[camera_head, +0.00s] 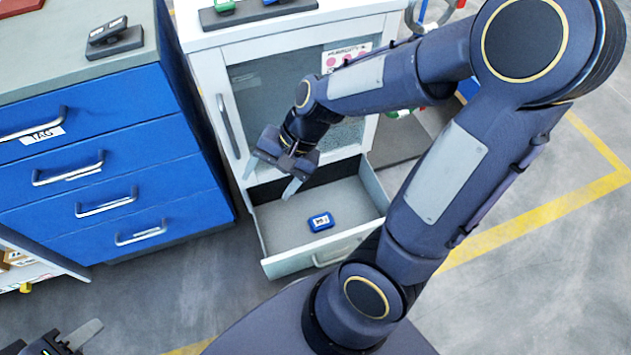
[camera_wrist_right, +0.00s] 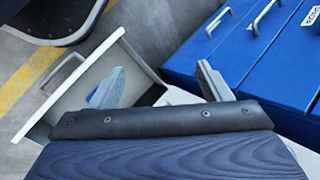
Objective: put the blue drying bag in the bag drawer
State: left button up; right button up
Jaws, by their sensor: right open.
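A small blue bag (camera_head: 320,222) with a white label lies on the floor of the pulled-out drawer (camera_head: 285,215) at the bottom of the white cabinet. My right gripper (camera_head: 270,178) is open and empty, above the back left part of the drawer, apart from the bag.
A blue drawer chest (camera_head: 110,165) with several handles stands left of the white cabinet (camera_head: 208,75). Small devices stand on both tops. My right arm crosses the right side of the head view. Grey floor with yellow lines is free at the right.

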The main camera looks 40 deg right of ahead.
jog(key=s+d+r+n+t+h, duration=0.2)
jog(key=s+d+r+n+t, duration=0.1)
jog(key=s+r+n, duration=0.4)
jog(key=shift+s+r+n+t, duration=0.35)
jog(key=shift+s+n, duration=0.35)
jog(key=shift+s, duration=1.05)
